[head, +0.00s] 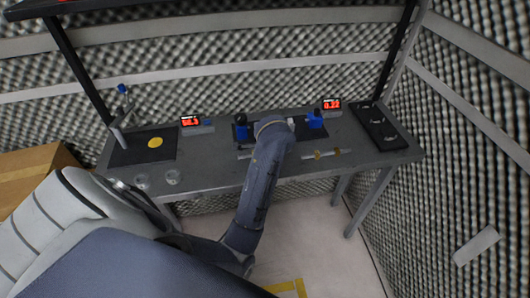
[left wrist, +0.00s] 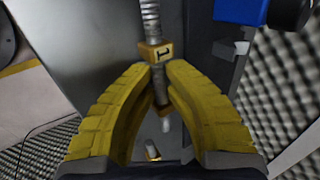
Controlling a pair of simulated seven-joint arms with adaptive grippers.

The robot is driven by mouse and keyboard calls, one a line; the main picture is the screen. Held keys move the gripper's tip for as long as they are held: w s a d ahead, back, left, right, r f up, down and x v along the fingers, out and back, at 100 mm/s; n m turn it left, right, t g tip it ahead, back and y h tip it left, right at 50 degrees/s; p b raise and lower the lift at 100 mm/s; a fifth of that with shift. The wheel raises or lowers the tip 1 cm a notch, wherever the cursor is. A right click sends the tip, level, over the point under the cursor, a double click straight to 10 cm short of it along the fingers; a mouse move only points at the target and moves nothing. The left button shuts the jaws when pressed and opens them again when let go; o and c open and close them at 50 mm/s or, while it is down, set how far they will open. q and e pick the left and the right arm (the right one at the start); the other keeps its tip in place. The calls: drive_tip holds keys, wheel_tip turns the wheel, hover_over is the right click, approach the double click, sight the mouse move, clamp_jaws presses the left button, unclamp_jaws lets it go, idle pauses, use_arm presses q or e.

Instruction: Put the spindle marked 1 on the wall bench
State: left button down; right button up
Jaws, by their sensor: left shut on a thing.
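The spindle marked 1 (left wrist: 153,25) is a grey ribbed rod with a brass block bearing a dark "1" in the left wrist view. My left gripper (left wrist: 161,80) has its yellow fingers closed on the rod just below that block. The fingers hide part of the rod. In the head view my left arm reaches over the middle of the wall bench (head: 225,172), and its wrist hides the fingertips. A similar rod with brass parts (head: 322,153) lies on the bench to the right of the arm. My right gripper is in neither view.
Blue-topped blocks (head: 315,120) stand behind the arm, near two red-digit displays (head: 191,121). A dark tray (head: 381,126) is at the bench's right end. A black mat with a yellow disc (head: 155,142) and clear glasses (head: 173,177) are at the left. Foam walls enclose the bench.

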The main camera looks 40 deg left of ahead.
use_arm(q)
drive_tip(key=shift+f, duration=0.55)
drive_tip(key=c, duration=1.5)
unclamp_jaws()
drive_tip(key=shift+s+f, duration=0.1)
drive_tip(key=shift+r, duration=0.6)
drive_tip(key=shift+v, duration=2.1)
